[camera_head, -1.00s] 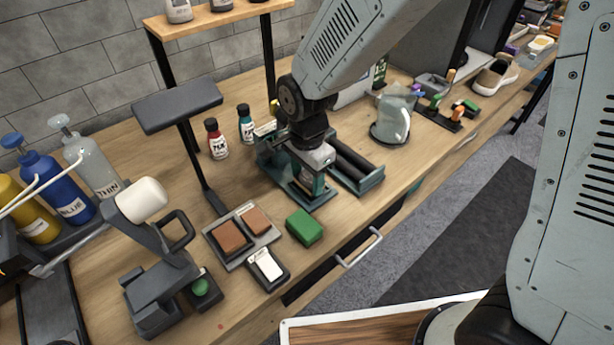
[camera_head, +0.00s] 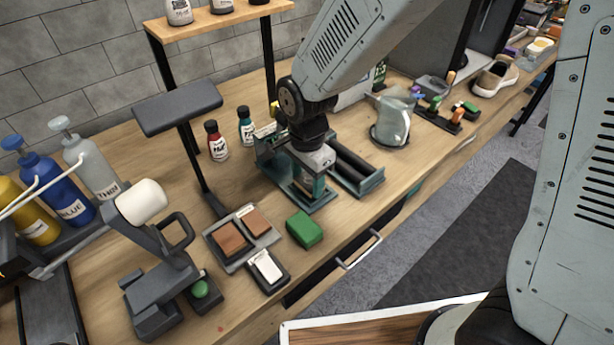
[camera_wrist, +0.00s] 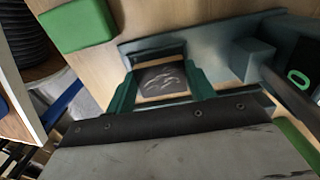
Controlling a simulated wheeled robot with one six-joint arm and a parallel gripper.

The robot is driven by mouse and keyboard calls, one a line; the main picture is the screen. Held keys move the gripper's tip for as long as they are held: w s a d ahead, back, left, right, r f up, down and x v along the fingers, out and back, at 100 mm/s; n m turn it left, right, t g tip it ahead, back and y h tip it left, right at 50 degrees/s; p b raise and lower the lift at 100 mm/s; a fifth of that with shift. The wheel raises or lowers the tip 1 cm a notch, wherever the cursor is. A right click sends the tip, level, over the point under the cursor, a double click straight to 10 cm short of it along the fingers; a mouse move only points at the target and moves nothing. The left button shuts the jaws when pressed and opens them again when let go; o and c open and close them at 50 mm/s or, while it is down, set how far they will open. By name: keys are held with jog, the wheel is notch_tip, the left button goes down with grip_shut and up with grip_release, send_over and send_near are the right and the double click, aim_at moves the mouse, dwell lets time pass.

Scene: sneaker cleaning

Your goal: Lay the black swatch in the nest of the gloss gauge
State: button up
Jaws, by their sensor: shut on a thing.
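My gripper (camera_head: 314,188) points down over a teal fixture (camera_head: 274,176) on the bench. In the wrist view its two green fingers (camera_wrist: 161,88) are closed on a dark piece with pale streaks (camera_wrist: 160,77), which looks like the black swatch. In the head view my wrist hides this piece. The fixture's flat base (camera_wrist: 205,45) lies just beyond the fingertips; I cannot tell whether the piece touches it. No label shows which device is the gloss gauge, and I cannot make out its nest.
A green block (camera_head: 304,228) sits close to the fixture. A lamp post (camera_head: 196,165) and two small bottles (camera_head: 216,141) stand behind.

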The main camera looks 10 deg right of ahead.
jog(key=shift+f, duration=0.35)
dwell(0.6)
jog(key=shift+r, duration=0.35)
jog(key=shift+f, duration=0.45)
dwell(1.3)
jog(key=shift+r, duration=0.2)
jog(key=shift+r, duration=0.25)
dwell(1.4)
jog(key=shift+f, duration=0.45)
jog(key=shift+r, duration=0.1)
jog(key=shift+r, duration=0.35)
